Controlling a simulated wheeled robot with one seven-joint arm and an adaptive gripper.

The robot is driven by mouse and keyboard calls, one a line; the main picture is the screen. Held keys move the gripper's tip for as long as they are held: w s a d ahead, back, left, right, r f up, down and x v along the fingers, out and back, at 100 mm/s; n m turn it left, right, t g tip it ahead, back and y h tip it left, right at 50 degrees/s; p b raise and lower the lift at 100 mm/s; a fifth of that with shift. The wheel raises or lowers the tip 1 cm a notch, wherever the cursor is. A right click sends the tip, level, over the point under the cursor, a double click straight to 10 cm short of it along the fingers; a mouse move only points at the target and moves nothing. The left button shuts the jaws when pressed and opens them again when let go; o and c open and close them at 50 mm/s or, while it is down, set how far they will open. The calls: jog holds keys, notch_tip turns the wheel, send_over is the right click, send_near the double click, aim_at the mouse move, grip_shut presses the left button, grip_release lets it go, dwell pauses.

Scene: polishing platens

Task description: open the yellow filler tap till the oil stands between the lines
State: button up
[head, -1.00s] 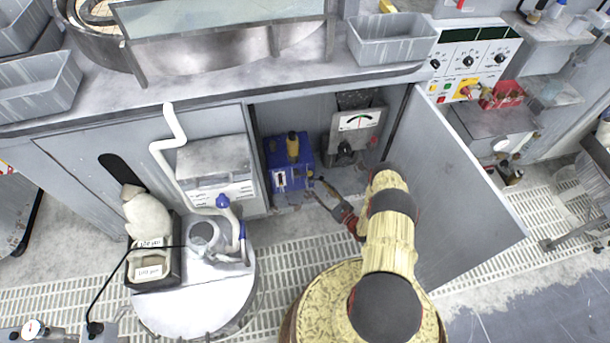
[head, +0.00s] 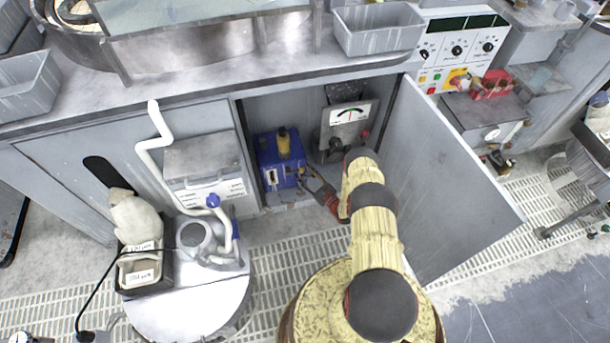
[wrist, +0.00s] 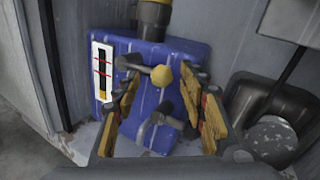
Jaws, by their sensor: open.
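The blue oil box (head: 268,153) stands in the open cabinet; in the wrist view it (wrist: 185,55) fills the middle. The yellow filler tap (wrist: 162,76), a round yellow knob on a grey lever, is on its front. The white sight gauge (wrist: 103,68) is at the box's left, with two red lines. A short amber column shows at the gauge's bottom, seemingly below the lower line. My gripper (wrist: 163,73) is open, its fingers either side of the yellow knob with gaps showing; contact is not visible. In the head view my gripper (head: 308,183) is at the box's front right.
A dark grey lever (wrist: 165,109) sits just below the yellow knob. A yellow-brown cylinder (head: 283,140) stands on the box. The open cabinet door (head: 450,175) stands right of my arm, a drum (head: 190,290) left.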

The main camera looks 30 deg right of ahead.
jog(key=shift+c, duration=0.7)
grip_shut()
jog(key=shift+r, duration=0.1)
